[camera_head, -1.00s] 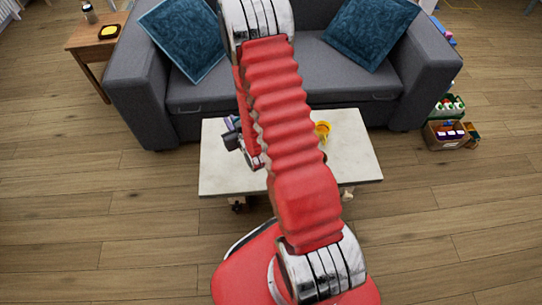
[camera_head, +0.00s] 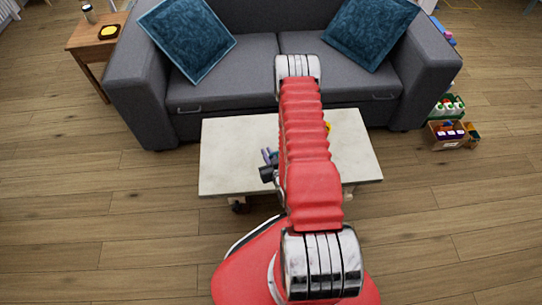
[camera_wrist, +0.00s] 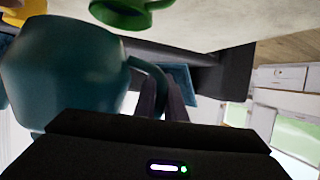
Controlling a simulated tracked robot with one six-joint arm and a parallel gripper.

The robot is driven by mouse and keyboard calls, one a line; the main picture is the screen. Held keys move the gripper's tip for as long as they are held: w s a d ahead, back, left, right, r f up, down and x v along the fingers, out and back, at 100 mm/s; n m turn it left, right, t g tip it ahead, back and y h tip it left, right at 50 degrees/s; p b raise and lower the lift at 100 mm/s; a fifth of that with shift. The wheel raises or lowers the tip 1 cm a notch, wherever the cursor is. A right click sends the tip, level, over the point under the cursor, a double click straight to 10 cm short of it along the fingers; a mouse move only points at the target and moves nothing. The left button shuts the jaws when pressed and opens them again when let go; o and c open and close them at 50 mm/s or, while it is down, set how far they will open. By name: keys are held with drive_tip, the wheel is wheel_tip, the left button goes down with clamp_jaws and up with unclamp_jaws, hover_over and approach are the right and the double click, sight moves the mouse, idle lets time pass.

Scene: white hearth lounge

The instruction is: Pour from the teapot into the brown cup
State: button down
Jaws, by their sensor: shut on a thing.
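A teal pot (camera_wrist: 62,75), which I take to be the teapot, fills the left of the wrist view. My gripper (camera_wrist: 160,98) is shut on its curved handle. In the head view the gripper is mostly hidden behind my red arm; only small dark and bluish parts show left of it, over the table. The table and room appear turned over in the wrist view, so the wrist is rolled well round. I cannot make out a brown cup in either view; my arm hides the table's middle. No pouring liquid is visible.
A green cup (camera_wrist: 122,12) and a yellow thing (camera_wrist: 24,9) are near the pot in the wrist view. The pale table (camera_head: 228,150) has bare ends at left and right. A grey sofa (camera_head: 240,75) stands close behind it.

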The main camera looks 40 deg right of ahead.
drive_tip(key=shift+s+d+f, duration=0.2)
drive_tip(key=shift+s+f, duration=0.3)
drive_tip(key=shift+f, duration=0.1)
drive_tip(key=shift+w+a+r+m+y, duration=0.1)
drive_tip(key=shift+a+r+m+y, duration=0.1)
drive_tip(key=shift+r+m, duration=0.35)
drive_tip(key=shift+a+r+m+y, duration=0.1)
drive_tip(key=shift+r+m+y, duration=0.15)
drive_tip(key=shift+r, duration=0.45)
drive_tip(key=shift+r+m+t+y, duration=0.3)
drive_tip(key=shift+r+m, duration=0.2)
drive_tip(key=shift+r, duration=0.1)
drive_tip(key=shift+d+r+m+y, duration=0.25)
drive_tip(key=shift+r+m, duration=0.55)
drive_tip(key=shift+r, duration=0.1)
idle(0.3)
drive_tip(key=shift+s+d+r+m+t+y, duration=0.25)
drive_tip(key=shift+d+r+m+t+y, duration=0.05)
drive_tip(key=shift+r+m+t, duration=0.15)
idle(1.4)
drive_tip(key=shift+w+a+f+n+g+h, duration=0.1)
drive_tip(key=shift+a+f+n+g+h, duration=0.2)
drive_tip(key=shift+f+n, duration=0.35)
drive_tip(key=shift+w+a+f+n+g+h, duration=0.15)
drive_tip(key=shift+a+f+n+h, duration=0.15)
drive_tip(key=shift+f+n, duration=0.3)
drive_tip(key=shift+f, duration=0.2)
